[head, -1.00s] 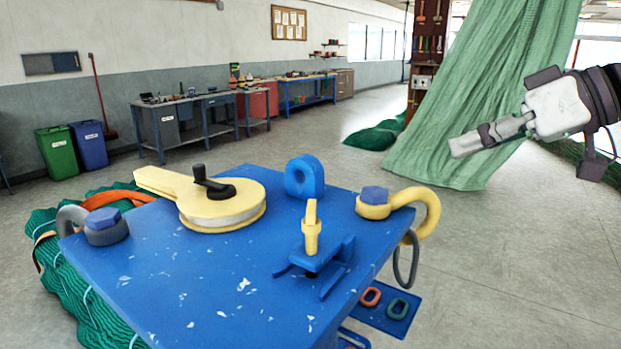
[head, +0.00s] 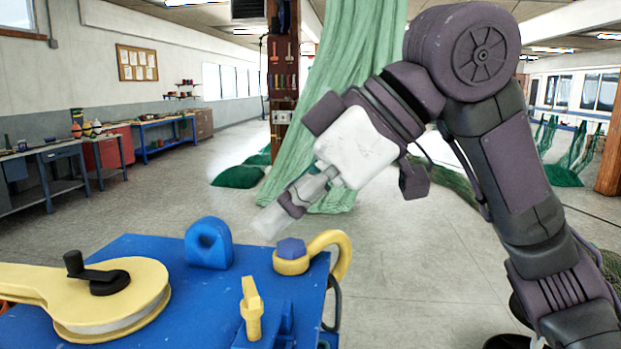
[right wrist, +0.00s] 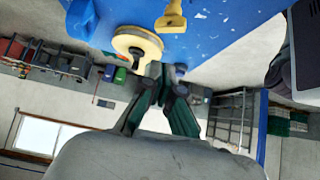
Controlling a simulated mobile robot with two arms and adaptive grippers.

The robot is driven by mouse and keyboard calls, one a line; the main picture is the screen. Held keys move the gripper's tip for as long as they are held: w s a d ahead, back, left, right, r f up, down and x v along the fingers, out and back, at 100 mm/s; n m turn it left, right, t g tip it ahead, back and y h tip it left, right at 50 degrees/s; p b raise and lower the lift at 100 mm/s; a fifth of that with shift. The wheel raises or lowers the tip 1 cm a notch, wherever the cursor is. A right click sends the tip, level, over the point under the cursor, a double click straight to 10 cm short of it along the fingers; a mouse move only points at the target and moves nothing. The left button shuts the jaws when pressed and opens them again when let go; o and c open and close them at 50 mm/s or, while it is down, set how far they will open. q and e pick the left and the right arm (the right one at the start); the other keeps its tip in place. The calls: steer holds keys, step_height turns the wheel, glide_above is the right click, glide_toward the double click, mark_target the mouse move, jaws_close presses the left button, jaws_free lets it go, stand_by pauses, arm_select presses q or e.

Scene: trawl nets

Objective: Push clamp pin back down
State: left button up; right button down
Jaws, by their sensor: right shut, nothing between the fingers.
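The clamp pin (head: 251,308) is a yellow upright pin with a flat top. It stands in a blue clamp block (head: 270,335) on the blue table plate (head: 135,250). The pin's lower end is hidden in the head view. The pin also shows at the top of the right wrist view (right wrist: 172,15). My right gripper (head: 268,222) points down-left in the head view, just above the yellow shackle in the picture, apart from the pin. It is shut and empty. Its fingers fill the middle of the right wrist view (right wrist: 163,74). My left gripper is not in view.
A yellow pulley block (head: 110,290) with a black handle lies left of the pin. A blue eye (head: 208,243) stands behind it. A yellow shackle with a blue bolt (head: 291,254) sits at the plate's far corner. Green netting (head: 345,110) hangs behind.

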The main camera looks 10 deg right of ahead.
steer(key=x, duration=0.2)
glide_above(253, 325)
steer(key=d, duration=0.2)
steer(key=f, duration=0.4)
steer(key=shift+w+a+f, duration=0.1)
steer(key=shift+w, duration=0.1)
steer(key=shift+f, duration=1.6)
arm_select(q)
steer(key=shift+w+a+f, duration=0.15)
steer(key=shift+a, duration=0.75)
